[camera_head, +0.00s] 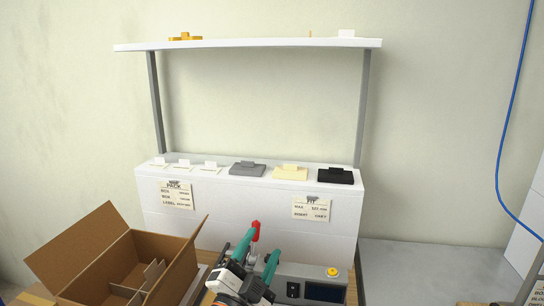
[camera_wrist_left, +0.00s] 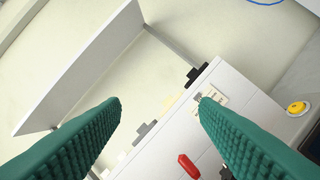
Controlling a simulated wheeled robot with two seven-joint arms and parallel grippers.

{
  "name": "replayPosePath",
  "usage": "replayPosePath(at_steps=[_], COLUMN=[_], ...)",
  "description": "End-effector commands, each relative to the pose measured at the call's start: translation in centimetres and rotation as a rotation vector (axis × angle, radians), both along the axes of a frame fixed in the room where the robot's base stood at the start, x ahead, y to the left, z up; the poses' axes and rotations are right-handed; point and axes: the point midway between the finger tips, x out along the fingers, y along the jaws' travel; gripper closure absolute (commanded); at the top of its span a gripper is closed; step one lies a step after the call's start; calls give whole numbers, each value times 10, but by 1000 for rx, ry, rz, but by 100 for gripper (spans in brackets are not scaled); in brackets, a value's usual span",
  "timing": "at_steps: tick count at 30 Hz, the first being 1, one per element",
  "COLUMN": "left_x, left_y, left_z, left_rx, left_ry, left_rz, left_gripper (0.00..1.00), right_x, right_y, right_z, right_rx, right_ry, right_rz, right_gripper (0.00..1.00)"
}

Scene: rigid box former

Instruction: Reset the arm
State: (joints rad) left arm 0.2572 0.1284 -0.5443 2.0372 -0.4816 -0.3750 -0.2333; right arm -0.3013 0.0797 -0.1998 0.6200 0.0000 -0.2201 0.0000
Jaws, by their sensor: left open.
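My left gripper (camera_head: 258,256) is at the bottom middle of the head view, in front of the white bench unit (camera_head: 250,215). Its two green fingers are spread apart with nothing between them. In the left wrist view the open fingers (camera_wrist_left: 160,115) frame the bench unit and shelf. A red handle (camera_head: 255,231) shows just behind the fingers in the head view, and also in the left wrist view (camera_wrist_left: 188,166). My right gripper is in neither view.
An open cardboard box (camera_head: 85,255) with dividers stands at the lower left. A grey control panel with a yellow button (camera_head: 332,272) is right of the gripper. Grey, cream and black pieces (camera_head: 335,176) lie on the bench unit, below a white shelf (camera_head: 250,43). A blue cable (camera_head: 512,110) hangs at right.

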Motion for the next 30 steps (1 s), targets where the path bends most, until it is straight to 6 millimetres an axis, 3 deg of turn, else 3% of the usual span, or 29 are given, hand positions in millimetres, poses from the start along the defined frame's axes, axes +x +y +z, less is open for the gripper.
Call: replayPosePath(at_steps=[1,4,6,9,12,18,27,28,30], left_x=[-5,-22,-44,-85,-127,-197,-283,-292,-282], left_y=[23,64,89,119,139,162,182,184,182], left_z=[-35,-97,-140,-193,-230,-269,-294,-295,-319], left_rx=[-57,-156,-213,-283,-329,-375,-405,-405,-401], left_ry=[154,435,624,877,1075,1350,1642,1670,1670], left_rz=[56,161,232,328,407,516,641,653,652], left_gripper=[45,45,45,45,45,45,45,45,45], right_x=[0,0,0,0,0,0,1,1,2], right_y=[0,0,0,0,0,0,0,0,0], right_z=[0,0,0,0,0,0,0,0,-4], right_rx=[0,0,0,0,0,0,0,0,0], right_ry=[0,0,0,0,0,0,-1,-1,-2], right_rz=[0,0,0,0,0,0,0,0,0], right_gripper=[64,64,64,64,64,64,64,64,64])
